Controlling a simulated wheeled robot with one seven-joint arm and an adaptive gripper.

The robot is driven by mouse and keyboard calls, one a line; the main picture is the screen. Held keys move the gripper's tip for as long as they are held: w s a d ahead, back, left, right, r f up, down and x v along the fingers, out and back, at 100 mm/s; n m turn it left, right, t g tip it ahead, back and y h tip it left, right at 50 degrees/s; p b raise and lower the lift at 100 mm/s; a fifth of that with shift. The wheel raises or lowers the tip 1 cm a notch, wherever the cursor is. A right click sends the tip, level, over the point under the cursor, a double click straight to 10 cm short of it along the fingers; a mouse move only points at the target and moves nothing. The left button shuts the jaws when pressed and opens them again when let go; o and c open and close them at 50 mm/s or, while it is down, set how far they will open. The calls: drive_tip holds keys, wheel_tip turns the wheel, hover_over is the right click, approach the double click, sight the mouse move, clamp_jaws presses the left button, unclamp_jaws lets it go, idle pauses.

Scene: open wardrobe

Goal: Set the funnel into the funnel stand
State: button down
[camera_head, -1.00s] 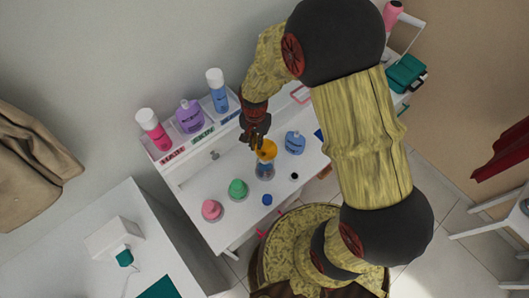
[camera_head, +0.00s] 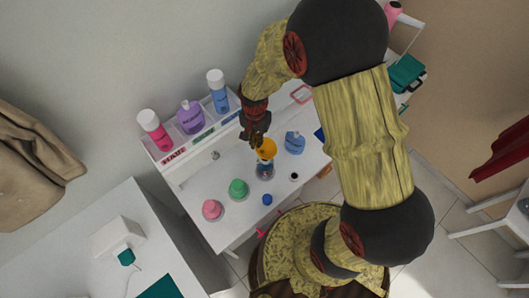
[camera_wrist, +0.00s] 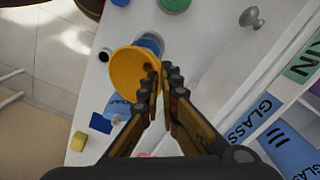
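The yellow funnel (camera_head: 266,149) is at my gripper (camera_head: 258,139) above the white table. In the wrist view the funnel (camera_wrist: 127,73) has its wide mouth toward the camera, and my gripper (camera_wrist: 159,82) is closed on its right rim. Just below the funnel in the head view is a clear and blue piece (camera_head: 264,170), seemingly the funnel stand. In the wrist view a blue part (camera_wrist: 151,41) shows behind the funnel's upper edge. The funnel's spout is hidden, so I cannot tell whether it is inside the stand.
A blue bottle (camera_head: 295,143) stands to the right on the table (camera_head: 215,237). Green (camera_head: 238,189) and pink (camera_head: 211,209) pieces stand to the left, with a small blue one (camera_head: 267,199) in front. Several bottles, including a purple one (camera_head: 190,118), line the back shelf.

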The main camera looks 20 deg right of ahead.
drive_tip(key=shift+r+p, duration=1.3)
drive_tip(key=shift+r, duration=0.75)
drive_tip(key=shift+d, duration=0.1)
